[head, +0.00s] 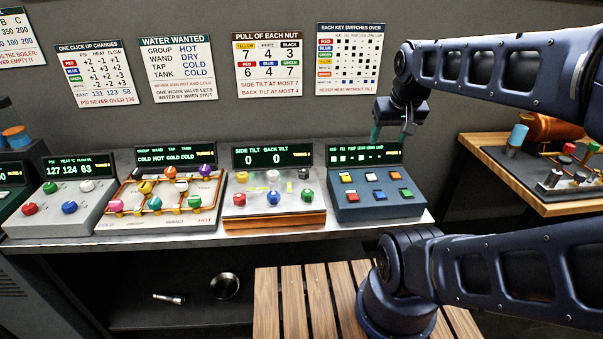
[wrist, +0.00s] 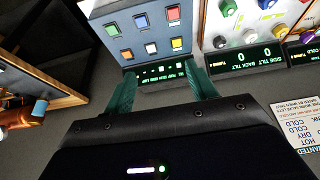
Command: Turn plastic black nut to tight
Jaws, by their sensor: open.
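The black nut (head: 304,173) sits at the back right of the nut panel (head: 232,211), behind the green nut (head: 307,195). White and yellow nuts share its row; blue and red nuts are in front. The panel's display (head: 259,157) reads side tilt 0 and back tilt 0. In the wrist view, the black nut (wrist: 220,42) shows small near the display, right of my fingers. My gripper (head: 391,142) is open and empty, with green fingers pointing down. It is above the back of the blue key-switch panel (head: 350,211), right of the nut panel and apart from it.
The blue panel carries several coloured key switches. Left of the nut panel stand a valve board (head: 118,226) and a grey knob box (head: 50,218). Charts hang on the wall behind. A wooden table (head: 477,155) with a copper boiler is at the right.

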